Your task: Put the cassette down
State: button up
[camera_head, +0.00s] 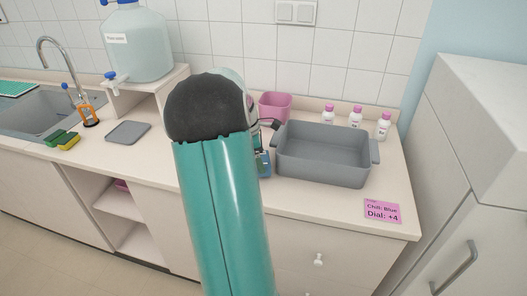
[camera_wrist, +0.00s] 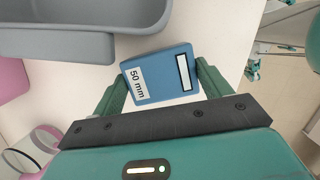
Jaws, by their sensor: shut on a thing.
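The blue cassette (camera_wrist: 158,75) carries a white "50 mm" label and a white strip in the wrist view. My gripper (camera_wrist: 160,82) is shut on it, one green finger on each side. In the head view only part of the cassette (camera_head: 264,163) shows beside my arm, just left of the grey tub; my arm hides the rest. I cannot tell whether the cassette touches the counter.
The grey tub (camera_head: 320,171) stands right of my arm, with several white bottles (camera_head: 355,117) behind it and a pink container (camera_head: 275,106) near the wall. A pink note (camera_head: 383,210) lies at the front right. A grey mat (camera_head: 128,132) lies left.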

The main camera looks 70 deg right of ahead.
jog(key=shift+w+d, duration=0.2)
jog(key=shift+d, duration=0.6)
jog(key=d, duration=0.2)
jog(key=d+f, duration=0.1)
jog(key=shift+w, duration=0.25)
jog(key=shift+a+f, duration=0.1)
jog(key=shift+f, duration=0.2)
jog(key=shift+f, duration=0.1)
jog(key=o, duration=1.1)
jog(key=v, duration=1.2)
